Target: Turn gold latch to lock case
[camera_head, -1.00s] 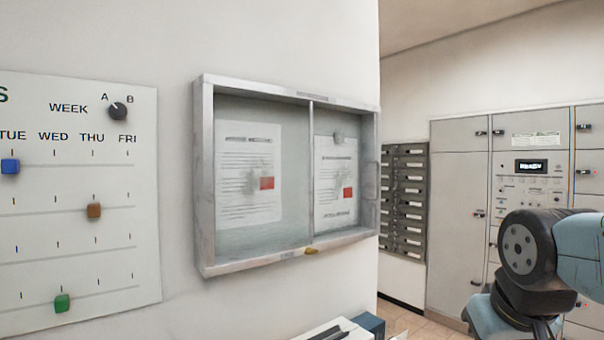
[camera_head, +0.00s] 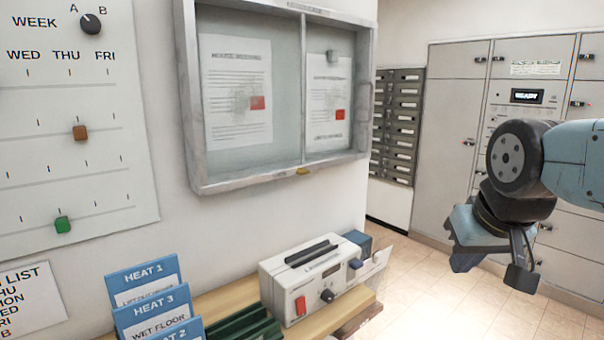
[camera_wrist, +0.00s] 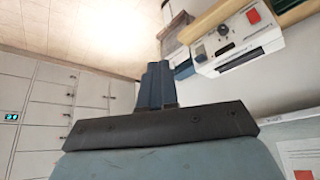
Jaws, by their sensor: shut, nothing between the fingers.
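The case (camera_head: 186,100) is a wall-mounted, grey-framed glass notice case with two panes and papers behind them. The gold latch (camera_head: 303,171) is small and sits on the bottom rail, below the middle divider. Its exact angle is too small to tell. My gripper (camera_wrist: 157,85) shows in the wrist view with its blue fingers shut together and nothing between them. In the head view my arm is at the right, well apart from the case and the latch. I cannot make out the case or latch clearly in the wrist view, only a framed paper corner at lower right.
Below the case, a wooden shelf (camera_head: 215,297) bears a white device (camera_head: 285,290) with knobs and blue HEAT booklets (camera_head: 150,300). A WEEK board (camera_head: 100,180) hangs at left. Grey mailboxes (camera_head: 400,125) and lockers (camera_head: 450,120) stand behind at right. Open floor lies between.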

